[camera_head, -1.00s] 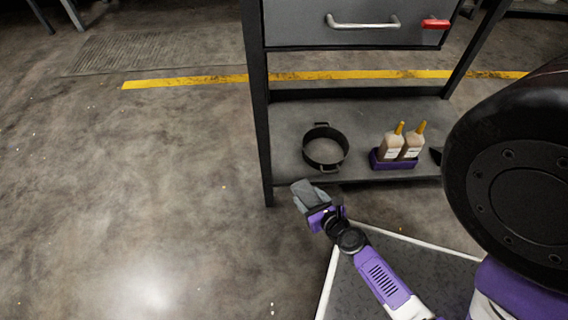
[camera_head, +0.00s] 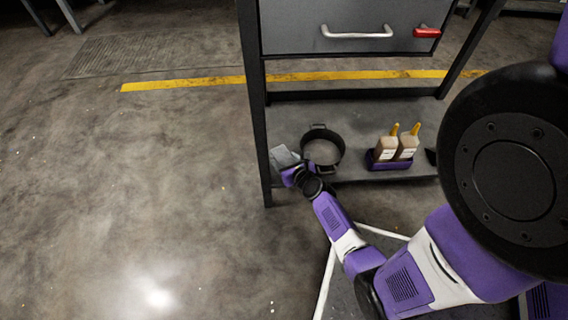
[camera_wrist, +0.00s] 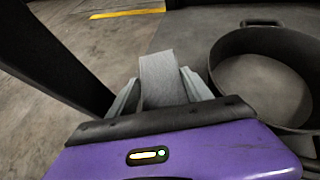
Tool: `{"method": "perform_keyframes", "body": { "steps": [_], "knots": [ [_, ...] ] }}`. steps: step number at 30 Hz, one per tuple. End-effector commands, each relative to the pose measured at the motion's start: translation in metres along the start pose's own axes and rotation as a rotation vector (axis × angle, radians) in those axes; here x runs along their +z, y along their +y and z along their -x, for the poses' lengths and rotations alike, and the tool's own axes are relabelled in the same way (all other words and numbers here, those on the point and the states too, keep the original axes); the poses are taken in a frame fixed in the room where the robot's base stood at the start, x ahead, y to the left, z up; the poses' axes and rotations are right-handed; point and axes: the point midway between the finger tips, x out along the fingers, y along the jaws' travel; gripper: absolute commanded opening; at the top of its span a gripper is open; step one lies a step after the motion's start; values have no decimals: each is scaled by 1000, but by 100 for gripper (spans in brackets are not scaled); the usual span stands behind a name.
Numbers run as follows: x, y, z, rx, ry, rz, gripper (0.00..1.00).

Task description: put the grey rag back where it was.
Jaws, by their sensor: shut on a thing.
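The grey rag (camera_head: 284,156) is held in my gripper (camera_head: 290,167), over the left end of the low shelf (camera_head: 352,165) of the workbench. In the wrist view the rag (camera_wrist: 161,80) stands up between the two fingers of my gripper (camera_wrist: 160,95), which are closed on it from both sides. A round black pan (camera_head: 323,150) with handles is on the shelf, just right of the gripper. The wrist view also shows the pan (camera_wrist: 262,85) close on the right. I cannot tell whether the rag touches the shelf.
Two bottles with yellow tips (camera_head: 397,147) stand in a purple tray (camera_head: 384,164) on the shelf, right of the pan. A dark bench leg (camera_wrist: 60,62) rises close on the left. A drawer with a metal handle (camera_head: 357,32) is above.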

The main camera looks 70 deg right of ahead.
Motion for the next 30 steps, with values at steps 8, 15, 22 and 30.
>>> {"method": "perform_keyframes", "body": {
  "steps": [8, 15, 22, 30],
  "knots": [
    [-11, 0, -18, 0, 1, 1, 19],
    [-27, 0, -27, 0, -1, 1, 19],
    [-25, 0, -26, 0, -1, 1, 19],
    [-28, 0, -27, 0, 0, 2, 78]
  ]
}}
